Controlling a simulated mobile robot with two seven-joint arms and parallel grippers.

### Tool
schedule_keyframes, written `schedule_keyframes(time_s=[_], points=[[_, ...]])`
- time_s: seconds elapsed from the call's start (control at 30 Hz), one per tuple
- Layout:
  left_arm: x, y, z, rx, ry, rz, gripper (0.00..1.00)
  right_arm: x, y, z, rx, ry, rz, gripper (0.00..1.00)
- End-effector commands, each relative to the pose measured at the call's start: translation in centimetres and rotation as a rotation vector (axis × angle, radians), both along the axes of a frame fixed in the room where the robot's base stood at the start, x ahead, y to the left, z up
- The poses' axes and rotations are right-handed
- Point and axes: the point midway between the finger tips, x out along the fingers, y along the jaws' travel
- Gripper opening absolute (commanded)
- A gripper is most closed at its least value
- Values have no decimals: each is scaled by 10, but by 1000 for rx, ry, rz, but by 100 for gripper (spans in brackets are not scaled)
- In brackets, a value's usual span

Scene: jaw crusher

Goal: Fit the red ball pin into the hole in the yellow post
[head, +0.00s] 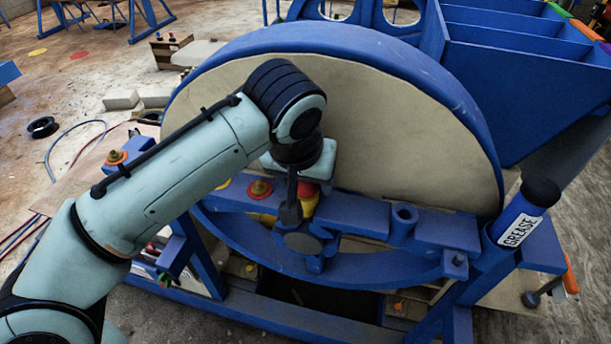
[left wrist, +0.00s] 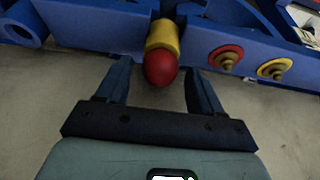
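The red ball pin (left wrist: 160,68) shows its round red head in the left wrist view, right against the end of the yellow post (left wrist: 163,36). Its shank and the hole are hidden, so I cannot tell how deep it sits. In the head view the red ball (head: 308,189) is partly covered by my left gripper (head: 291,208). In the left wrist view the left gripper (left wrist: 157,78) is open, with one finger on each side of the ball and a visible gap to both. My right gripper is not in view.
The large blue-rimmed wheel (head: 420,120) stands just behind my left gripper. The blue bar (head: 355,212) carries a blue socket (head: 403,217) and a red-and-yellow knob (head: 260,189). A grease tube (head: 520,222) stands at the right.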

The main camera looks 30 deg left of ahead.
Motion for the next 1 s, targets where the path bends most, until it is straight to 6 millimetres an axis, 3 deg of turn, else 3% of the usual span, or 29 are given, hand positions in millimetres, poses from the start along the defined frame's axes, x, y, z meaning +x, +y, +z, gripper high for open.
schedule_keyframes(time_s=[0.27, 0.43, 0.8, 1.0], points=[[0, 0, 0, 0, 1, 0, 69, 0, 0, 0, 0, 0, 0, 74], [-4, -1, 13, -1, -1, 0, 69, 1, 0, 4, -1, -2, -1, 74], [-33, -8, 89, -1, -4, -1, 69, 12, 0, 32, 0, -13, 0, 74], [-45, -11, 116, -1, -2, -1, 69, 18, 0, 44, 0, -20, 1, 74]])
